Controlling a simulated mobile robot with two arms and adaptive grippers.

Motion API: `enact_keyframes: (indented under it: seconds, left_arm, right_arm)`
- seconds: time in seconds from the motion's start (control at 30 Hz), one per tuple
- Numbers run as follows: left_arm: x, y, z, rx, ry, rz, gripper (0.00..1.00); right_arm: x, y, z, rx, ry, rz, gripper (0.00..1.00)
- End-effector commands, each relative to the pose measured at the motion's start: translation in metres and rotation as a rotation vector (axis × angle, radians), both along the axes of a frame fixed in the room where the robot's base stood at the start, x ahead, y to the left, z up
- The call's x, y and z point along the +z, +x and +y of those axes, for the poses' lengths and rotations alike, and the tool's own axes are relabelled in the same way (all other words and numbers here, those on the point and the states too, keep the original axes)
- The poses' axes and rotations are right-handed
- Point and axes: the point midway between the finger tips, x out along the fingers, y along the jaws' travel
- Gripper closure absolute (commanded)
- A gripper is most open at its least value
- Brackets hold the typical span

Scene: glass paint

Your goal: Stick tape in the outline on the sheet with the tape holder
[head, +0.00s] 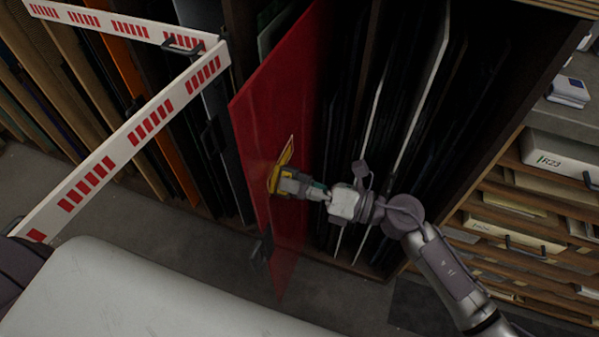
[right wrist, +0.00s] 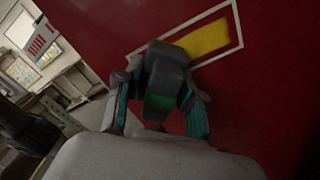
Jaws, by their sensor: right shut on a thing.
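A red sheet (head: 278,95) stands on edge, pulled partly out of the rack. A white rectangular outline (right wrist: 238,25) shows on it in the right wrist view, with a yellow tape strip (right wrist: 208,38) inside its upper right part. My right gripper (head: 288,184) is shut on the grey tape holder (right wrist: 165,75), at the sheet's face over the outline. The holder and gripper hide the outline's lower left part. Whether the holder touches the sheet is hard to tell. In the head view a yellow patch (head: 285,156) shows beside the gripper. My left gripper is not in view.
A white barrier with red marks (head: 140,115) stands at the left. Dark panels fill the rack (head: 400,130) behind the sheet. Wooden drawers (head: 510,225) are at the right. A pale rounded surface (head: 150,290) fills the lower left.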

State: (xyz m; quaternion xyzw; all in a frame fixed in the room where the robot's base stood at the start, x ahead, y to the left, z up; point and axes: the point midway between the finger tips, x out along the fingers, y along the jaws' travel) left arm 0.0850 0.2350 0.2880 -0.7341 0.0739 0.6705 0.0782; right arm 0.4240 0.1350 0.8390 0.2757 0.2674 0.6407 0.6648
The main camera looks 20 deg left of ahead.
Motion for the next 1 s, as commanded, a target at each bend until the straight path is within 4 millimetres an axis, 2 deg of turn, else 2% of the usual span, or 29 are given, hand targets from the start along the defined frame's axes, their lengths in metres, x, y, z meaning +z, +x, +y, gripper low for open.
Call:
enact_keyframes:
  seconds: [0.2, 0.57, 1.0]
  left_arm:
    - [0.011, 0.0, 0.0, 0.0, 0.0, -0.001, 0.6]
    - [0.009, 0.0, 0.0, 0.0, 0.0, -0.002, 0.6]
    - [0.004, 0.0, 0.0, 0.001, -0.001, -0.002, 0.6]
  right_arm:
    - [0.002, -0.019, 0.0, 0.001, 0.001, 0.003, 1.0]
    - [0.0, -0.02, -0.002, 0.0, 0.0, 0.001, 1.0]
    - [-0.001, -0.021, -0.045, -0.001, -0.001, 0.001, 1.0]
